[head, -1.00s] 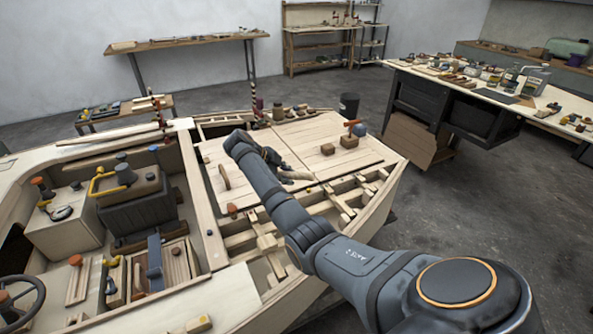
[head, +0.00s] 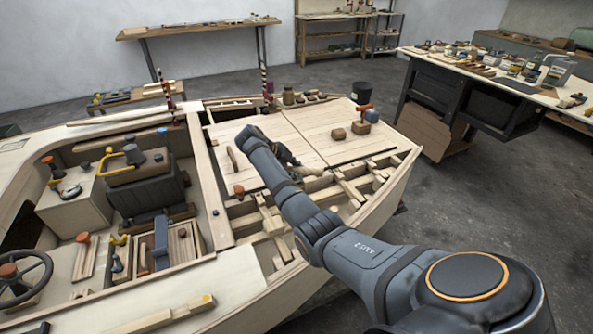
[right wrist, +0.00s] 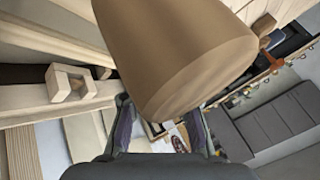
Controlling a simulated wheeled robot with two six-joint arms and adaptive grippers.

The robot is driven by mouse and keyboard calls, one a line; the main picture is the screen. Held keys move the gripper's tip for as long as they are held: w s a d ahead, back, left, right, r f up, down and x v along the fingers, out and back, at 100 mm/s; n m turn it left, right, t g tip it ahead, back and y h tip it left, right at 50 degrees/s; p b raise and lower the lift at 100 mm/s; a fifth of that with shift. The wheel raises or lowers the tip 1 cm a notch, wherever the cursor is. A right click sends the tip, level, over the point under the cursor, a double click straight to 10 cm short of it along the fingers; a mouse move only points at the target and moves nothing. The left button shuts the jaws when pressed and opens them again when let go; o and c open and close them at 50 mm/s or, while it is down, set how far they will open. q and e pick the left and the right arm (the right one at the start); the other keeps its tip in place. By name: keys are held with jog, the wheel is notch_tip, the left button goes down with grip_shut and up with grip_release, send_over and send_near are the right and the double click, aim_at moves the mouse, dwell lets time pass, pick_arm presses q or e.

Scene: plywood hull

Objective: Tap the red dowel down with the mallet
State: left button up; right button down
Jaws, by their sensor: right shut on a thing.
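The mallet's large brown wooden head (right wrist: 185,60) fills the upper middle of the right wrist view, just beyond my right gripper (right wrist: 160,128). The gripper is shut on the mallet; its handle is mostly hidden. In the head view my right gripper (head: 286,157) is low over the planked deck, partly hidden by my own forearm. A small red-brown peg (head: 238,190) stands at the deck's near left edge, left of my arm. It may be the red dowel, but I cannot tell for certain. My left gripper is not in view.
Open hull ribs (head: 350,190) lie right of my arm. Small wooden blocks (head: 338,134) and an orange-red handled thing (head: 364,107) sit on the right deck. A steering wheel (head: 22,280) and cockpit boxes (head: 140,180) stand left. A workbench (head: 500,85) stands back right.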

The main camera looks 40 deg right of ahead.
jog(key=shift+r, duration=0.2)
jog(key=shift+w, duration=0.1)
notch_tip(320, 180, down, 5)
jog(key=b, duration=0.3)
jog(key=shift+r+b, duration=0.15)
jog(key=shift+b, duration=0.25)
notch_tip(320, 180, up, 4)
jog(key=p, duration=0.3)
jog(key=shift+r+p, duration=0.2)
jog(key=shift+p, duration=0.15)
jog(key=shift+r, duration=0.3)
jog(key=shift+f, duration=0.15)
